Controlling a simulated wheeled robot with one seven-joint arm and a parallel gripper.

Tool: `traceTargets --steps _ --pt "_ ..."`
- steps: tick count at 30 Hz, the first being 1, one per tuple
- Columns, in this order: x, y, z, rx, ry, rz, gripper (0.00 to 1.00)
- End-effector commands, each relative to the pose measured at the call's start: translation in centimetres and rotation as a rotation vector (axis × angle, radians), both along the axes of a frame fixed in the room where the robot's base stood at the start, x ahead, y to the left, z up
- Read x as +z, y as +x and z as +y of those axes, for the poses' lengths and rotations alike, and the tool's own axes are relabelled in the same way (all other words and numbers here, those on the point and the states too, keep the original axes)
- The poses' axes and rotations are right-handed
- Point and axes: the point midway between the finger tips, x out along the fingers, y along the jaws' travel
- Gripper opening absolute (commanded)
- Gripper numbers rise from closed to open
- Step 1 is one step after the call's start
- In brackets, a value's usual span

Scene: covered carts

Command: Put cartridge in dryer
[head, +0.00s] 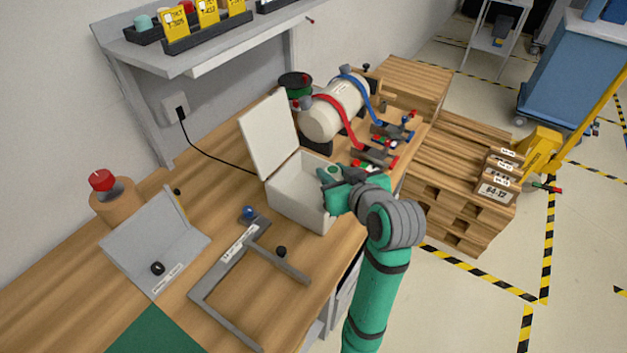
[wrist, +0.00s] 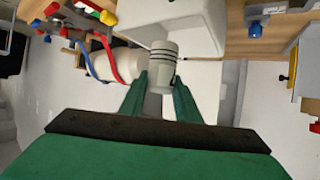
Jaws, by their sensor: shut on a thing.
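The dryer appears to be the white box (head: 297,210) on the wooden bench, with its lid (head: 268,135) raised. It also shows at the top of the wrist view (wrist: 205,35). My gripper (head: 328,178) is over the right part of the box opening. In the wrist view, my gripper (wrist: 160,92) is shut on the cartridge (wrist: 162,68), a pale cylinder with dark rings near one end. The cartridge's ringed end points towards the box. In the head view my gripper and arm mostly hide the cartridge; I cannot tell its depth relative to the rim.
A cream tank (head: 330,110) with red and blue straps stands behind the box. A grey frame (head: 230,270) with knobs and a grey tilted panel (head: 155,240) lie to the left. A black cable (head: 205,152) runs to the box. Wooden pallets (head: 450,190) stand right of the bench.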

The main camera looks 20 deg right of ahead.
Motion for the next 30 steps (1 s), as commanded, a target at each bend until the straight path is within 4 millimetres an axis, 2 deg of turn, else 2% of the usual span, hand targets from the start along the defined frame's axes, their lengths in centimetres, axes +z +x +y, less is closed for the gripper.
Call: traceTargets --steps 5,12,19,22,26,30 --pt "-1.8 4.1 2.2 0.021 0.000 0.002 0.05" --pt "-5.5 6.8 2.5 0.013 0.001 0.001 0.05" --pt "-6.8 7.7 1.9 0.001 0.000 -0.001 0.05" --pt "-8.0 8.3 2.1 0.000 0.000 0.001 0.05" --pt "-9.9 8.2 2.1 0.000 0.001 0.002 0.05" --pt "-10.5 8.3 2.2 0.002 -0.001 -0.002 0.05"
